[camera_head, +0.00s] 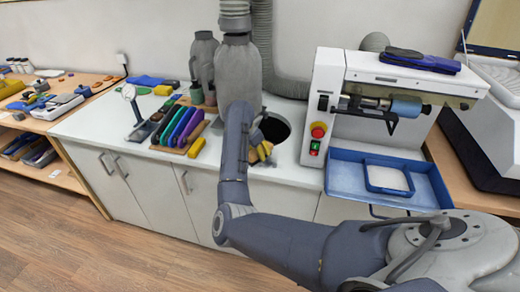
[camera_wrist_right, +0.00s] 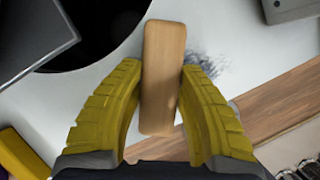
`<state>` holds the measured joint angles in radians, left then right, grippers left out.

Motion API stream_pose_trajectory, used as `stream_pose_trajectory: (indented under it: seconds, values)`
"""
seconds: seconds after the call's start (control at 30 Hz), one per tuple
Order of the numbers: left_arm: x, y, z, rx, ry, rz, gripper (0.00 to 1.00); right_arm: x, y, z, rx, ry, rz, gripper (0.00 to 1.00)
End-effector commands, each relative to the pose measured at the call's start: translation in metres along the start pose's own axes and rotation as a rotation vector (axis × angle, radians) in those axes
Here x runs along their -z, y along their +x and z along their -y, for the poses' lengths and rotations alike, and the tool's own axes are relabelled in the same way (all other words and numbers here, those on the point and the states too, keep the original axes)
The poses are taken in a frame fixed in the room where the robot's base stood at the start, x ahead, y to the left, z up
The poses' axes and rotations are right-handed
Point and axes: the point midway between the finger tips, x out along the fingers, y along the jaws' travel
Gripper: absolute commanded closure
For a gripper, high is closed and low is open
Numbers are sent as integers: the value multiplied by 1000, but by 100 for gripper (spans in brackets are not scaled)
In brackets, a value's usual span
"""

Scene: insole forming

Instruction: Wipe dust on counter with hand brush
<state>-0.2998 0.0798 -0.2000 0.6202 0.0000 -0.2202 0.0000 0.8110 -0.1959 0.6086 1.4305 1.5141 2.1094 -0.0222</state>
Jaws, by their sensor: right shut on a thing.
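The hand brush (camera_wrist_right: 162,75) shows in the right wrist view as a light wooden block. My right gripper (camera_wrist_right: 160,110) is shut on it, with a yellow ribbed finger on each side. The brush's bristles are hidden beneath the wood. A dark grey speckled patch of dust (camera_wrist_right: 207,66) lies on the white counter (camera_wrist_right: 240,50), just right of the brush. In the head view my right gripper (camera_head: 262,152) is at the counter's (camera_head: 90,122) front part, beside the round black opening, partly hidden by my arm. My left gripper is not in view.
The round black opening (camera_head: 276,131) is close behind the gripper. A wooden rack (camera_head: 163,149) of colourful tools stands to the left. A machine with a blue tray (camera_head: 345,180) stands to the right. The counter's front edge is near the gripper.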

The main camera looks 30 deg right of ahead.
Motion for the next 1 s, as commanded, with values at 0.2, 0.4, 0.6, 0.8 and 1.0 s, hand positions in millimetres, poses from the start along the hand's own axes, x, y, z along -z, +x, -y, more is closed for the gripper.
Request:
stream_pose_trajectory:
  seconds: [0.2,0.4,0.6,0.8,1.0]
  values:
    - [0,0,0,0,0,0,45,11,-4,7,0,0,-3,100]
    - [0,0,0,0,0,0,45,14,-7,9,0,0,-2,100]
    - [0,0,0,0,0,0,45,24,-10,15,-1,0,-1,100]
    - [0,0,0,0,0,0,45,36,-14,23,-1,0,-1,100]
    - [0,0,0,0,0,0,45,43,-17,28,-1,1,-1,100]
